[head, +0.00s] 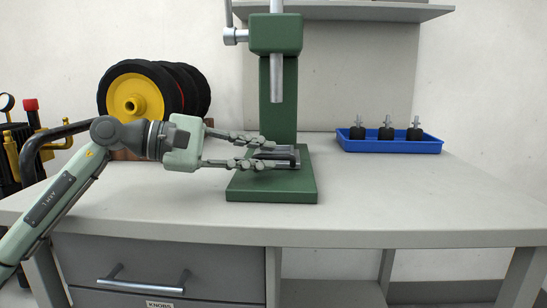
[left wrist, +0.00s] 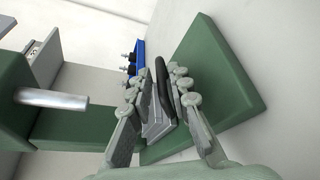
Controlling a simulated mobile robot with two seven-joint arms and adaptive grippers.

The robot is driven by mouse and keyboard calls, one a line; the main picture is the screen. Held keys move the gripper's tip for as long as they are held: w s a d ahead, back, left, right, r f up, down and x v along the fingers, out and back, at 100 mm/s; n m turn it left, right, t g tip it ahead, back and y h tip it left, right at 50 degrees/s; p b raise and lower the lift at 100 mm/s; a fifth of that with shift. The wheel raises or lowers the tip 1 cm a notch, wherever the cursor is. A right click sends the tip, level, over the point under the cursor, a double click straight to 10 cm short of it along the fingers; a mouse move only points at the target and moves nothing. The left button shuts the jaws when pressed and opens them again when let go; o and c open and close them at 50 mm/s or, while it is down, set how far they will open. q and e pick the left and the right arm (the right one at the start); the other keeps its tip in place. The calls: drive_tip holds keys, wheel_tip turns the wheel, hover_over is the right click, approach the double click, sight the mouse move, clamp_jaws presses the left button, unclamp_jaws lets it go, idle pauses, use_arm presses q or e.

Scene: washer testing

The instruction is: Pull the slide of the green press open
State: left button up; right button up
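The green press (head: 275,35) stands on the table, with its steel ram (head: 276,80) hanging above a flat green base (head: 290,192). On the base is a grey slide with a black bar handle (head: 283,154); the slide (left wrist: 157,126) and handle also show in the left wrist view. My left gripper (head: 267,151) reaches in from the left, low over the base. Its two fingers stand apart, one on each side of the handle. The wrist view shows the handle between the fingers, close to the right-hand one; I cannot tell whether they touch. My right gripper is not in view.
A blue tray (head: 390,146) with 3 black knobs stands at the back right. Black wheels, one with a yellow hub (head: 133,104), stand behind my left arm. The table (head: 400,195) is clear right of the press. A grey drawer (head: 160,262) is below.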

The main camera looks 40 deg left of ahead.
sight(270, 156)
use_arm(q)
drive_tip(key=shift+x, duration=1.7)
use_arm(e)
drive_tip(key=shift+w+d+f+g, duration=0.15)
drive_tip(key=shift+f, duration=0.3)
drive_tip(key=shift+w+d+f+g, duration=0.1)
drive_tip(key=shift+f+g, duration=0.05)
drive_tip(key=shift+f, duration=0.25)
use_arm(q)
clamp_jaws()
